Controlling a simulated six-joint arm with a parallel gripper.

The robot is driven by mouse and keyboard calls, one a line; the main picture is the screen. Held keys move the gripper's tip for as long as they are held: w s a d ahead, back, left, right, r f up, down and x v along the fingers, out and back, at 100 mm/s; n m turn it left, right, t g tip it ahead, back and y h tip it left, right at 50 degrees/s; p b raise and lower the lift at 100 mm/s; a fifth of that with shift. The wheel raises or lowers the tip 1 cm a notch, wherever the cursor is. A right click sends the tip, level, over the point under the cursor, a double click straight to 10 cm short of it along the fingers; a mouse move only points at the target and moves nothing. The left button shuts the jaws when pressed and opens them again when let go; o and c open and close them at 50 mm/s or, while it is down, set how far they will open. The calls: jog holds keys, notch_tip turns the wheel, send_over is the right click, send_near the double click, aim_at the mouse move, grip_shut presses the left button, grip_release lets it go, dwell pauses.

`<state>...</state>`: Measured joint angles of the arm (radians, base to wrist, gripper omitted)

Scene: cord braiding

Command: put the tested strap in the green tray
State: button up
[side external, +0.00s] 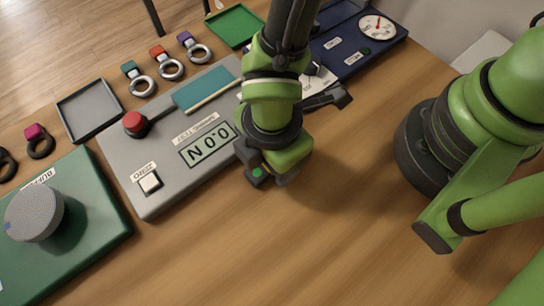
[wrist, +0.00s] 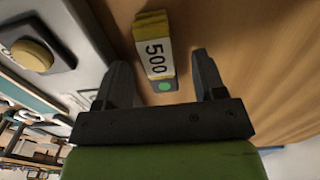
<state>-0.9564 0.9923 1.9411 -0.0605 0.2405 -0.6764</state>
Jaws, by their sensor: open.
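My gripper (side external: 272,176) is open, low over the wood table at the near edge of the grey test panel. In the wrist view its fingers (wrist: 160,58) stand apart on either side of a yellow piece (wrist: 153,25) with a white label reading 500 and a green dot. Its shape beyond the label is not clear, and I cannot tell whether it is the tested strap. Neither finger visibly touches it. The green tray (side external: 236,25) lies at the back, beyond the panel, and its visible floor looks empty.
The grey panel (side external: 150,200) has a red knob, a ZERO button and a display reading 0.0 N. Several ringed pieces with coloured tags (side external: 168,62) lie behind it, beside an empty grey tray (side external: 90,108). A blue gauge unit (side external: 345,55) stands right. The front table is clear.

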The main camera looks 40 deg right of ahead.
jog(key=shift+f, duration=0.3)
jog(key=c, duration=1.1)
jog(key=shift+r, duration=0.1)
